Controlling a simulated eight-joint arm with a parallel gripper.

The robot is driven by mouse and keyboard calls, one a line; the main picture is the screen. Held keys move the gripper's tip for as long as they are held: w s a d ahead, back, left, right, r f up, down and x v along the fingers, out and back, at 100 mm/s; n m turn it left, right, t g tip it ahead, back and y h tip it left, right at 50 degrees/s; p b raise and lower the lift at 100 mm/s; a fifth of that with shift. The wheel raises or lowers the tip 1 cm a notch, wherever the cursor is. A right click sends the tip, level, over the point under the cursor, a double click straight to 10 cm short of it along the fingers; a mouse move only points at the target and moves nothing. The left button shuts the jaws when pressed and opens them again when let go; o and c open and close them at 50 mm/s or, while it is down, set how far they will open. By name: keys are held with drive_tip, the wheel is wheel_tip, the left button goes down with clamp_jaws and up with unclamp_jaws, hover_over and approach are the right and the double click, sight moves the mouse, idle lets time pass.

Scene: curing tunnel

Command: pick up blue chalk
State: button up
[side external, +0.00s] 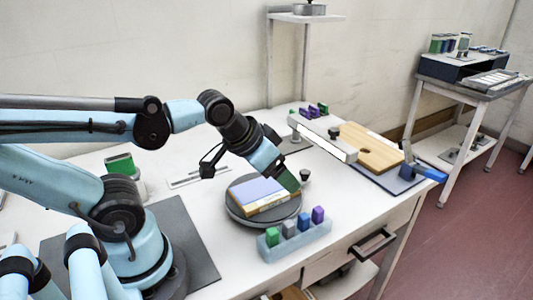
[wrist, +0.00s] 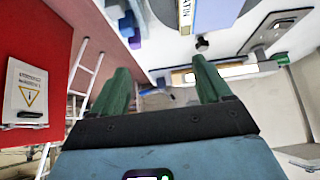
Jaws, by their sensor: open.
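A blue block (side external: 304,221), likely the blue chalk, stands upright in a light blue holder (side external: 300,245) at the table's front edge. Green, grey and purple blocks share the holder, with the purple one (side external: 318,214) at its right end. My gripper (side external: 291,182) has green fingers and is above the right side of the round grey stand, behind the holder and apart from it. In the wrist view my gripper (wrist: 164,78) is open, with nothing between its fingers. Bluish and purple blocks show at the top left there, partly cut off.
Books (side external: 258,193) lie on the round grey stand (side external: 238,212). A small dark knob-like object (side external: 305,175) is beside my gripper. A wooden board (side external: 368,150), a white bar (side external: 322,140) and a blue-handled tool (side external: 425,172) are at the right. The floor is open beyond the table's front edge.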

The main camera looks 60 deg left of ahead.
drive_tip(key=c, duration=0.4)
drive_tip(key=g, duration=0.7)
hover_over(304, 215)
drive_tip(key=f, duration=0.4)
drive_tip(key=shift+s, duration=0.25)
drive_tip(key=shift+w+f, duration=0.15)
drive_tip(key=shift+f, duration=1.2)
drive_tip(key=shift+w+f, duration=0.1)
drive_tip(key=shift+f, duration=1.25)
